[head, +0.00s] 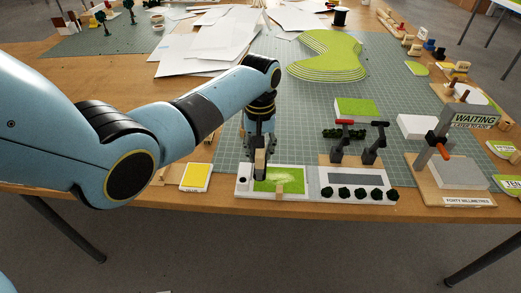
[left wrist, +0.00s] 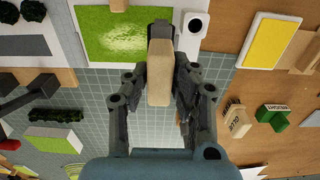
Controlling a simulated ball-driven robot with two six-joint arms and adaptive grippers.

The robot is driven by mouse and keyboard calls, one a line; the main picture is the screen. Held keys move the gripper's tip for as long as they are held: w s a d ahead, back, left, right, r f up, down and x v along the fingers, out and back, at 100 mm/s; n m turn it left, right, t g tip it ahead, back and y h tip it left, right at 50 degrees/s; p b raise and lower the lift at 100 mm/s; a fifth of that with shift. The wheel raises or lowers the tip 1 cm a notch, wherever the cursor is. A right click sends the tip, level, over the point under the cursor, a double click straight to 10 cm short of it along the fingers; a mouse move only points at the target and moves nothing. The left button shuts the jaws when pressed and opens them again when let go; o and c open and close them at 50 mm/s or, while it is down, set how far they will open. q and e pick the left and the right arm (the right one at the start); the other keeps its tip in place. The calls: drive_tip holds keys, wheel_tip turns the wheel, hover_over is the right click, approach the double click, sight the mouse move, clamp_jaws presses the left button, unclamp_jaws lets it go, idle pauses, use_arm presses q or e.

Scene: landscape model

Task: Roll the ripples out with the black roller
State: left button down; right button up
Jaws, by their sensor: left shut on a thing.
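My left gripper (head: 259,150) is shut on the tan handle of the black roller (left wrist: 160,75); the handle also shows in the head view (head: 260,160). The roller's dark end (left wrist: 161,28) is at the edge of the green panel (head: 290,173), over its left part in the head view. Whether it touches the surface I cannot tell. The green panel (left wrist: 108,45) lies in a white frame and has a pale, shiny, uneven patch, likely the ripples. My right gripper is not in view.
Right of the panel is a white tray (head: 325,194) with a grey strip and dark bushes. Behind it, a wooden stand holds a red-topped tool (head: 344,123) and a black-topped tool (head: 379,125). A yellow card (head: 196,177) lies left. A waiting sign (head: 470,117) stands right.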

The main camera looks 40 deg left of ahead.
use_arm(q)
drive_tip(key=shift+r, duration=0.15)
drive_tip(key=shift+f, duration=0.4)
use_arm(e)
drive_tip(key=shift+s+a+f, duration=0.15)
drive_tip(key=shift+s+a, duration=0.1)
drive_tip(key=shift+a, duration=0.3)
use_arm(q)
drive_tip(key=shift+f+b, duration=0.4)
drive_tip(key=shift+b, duration=0.05)
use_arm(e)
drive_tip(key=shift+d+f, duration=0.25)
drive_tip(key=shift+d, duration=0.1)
use_arm(q)
drive_tip(key=shift+f+b, duration=0.3)
drive_tip(key=shift+f, duration=0.2)
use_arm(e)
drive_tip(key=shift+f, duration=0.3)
